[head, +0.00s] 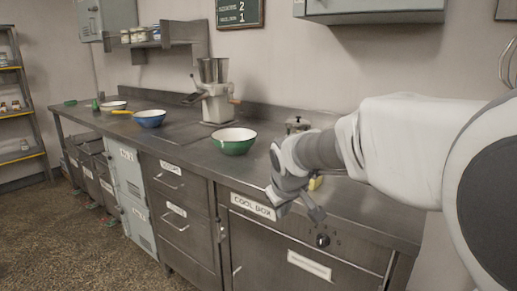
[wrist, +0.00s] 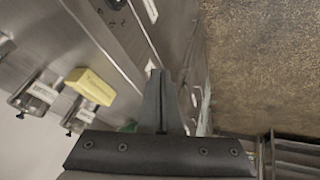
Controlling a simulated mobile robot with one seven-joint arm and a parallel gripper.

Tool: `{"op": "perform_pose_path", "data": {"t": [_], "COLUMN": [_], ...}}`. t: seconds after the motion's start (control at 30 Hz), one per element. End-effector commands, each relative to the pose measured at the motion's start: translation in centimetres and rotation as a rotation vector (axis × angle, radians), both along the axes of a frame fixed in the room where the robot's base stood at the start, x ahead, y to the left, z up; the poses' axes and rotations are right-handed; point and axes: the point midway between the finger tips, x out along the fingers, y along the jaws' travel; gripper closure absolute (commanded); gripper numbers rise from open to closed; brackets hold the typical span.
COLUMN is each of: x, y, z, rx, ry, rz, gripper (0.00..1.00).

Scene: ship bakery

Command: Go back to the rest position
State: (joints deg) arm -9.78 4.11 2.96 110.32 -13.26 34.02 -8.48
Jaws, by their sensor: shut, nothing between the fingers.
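My gripper (head: 318,214) hangs at the end of my outstretched arm, in front of the counter's front edge near the cool box. In the wrist view its two fingers (wrist: 164,85) are pressed together, with nothing between them. The fingers point down and are clear of the counter and of the items on it.
The steel counter (head: 190,151) holds a green bowl (head: 233,144), a blue bowl (head: 149,119), a white bowl (head: 113,107) and a grinder (head: 214,92). A yellow block (wrist: 91,86) lies near labelled metal containers (wrist: 36,95). The floor (head: 60,240) at left is open.

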Motion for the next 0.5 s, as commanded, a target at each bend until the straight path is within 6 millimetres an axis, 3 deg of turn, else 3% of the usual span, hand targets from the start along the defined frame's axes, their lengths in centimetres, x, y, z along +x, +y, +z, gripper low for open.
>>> {"op": "perform_pose_path", "data": {"t": [0.2,0.5], "x": [-7.9,-18.6], "y": [-4.0,-7.3], "z": [2.6,2.8], "rx": [0.064,0.169], "ry": [0.016,0.048], "rz": [-0.142,-0.319], "gripper": [1.0,1.0]}}
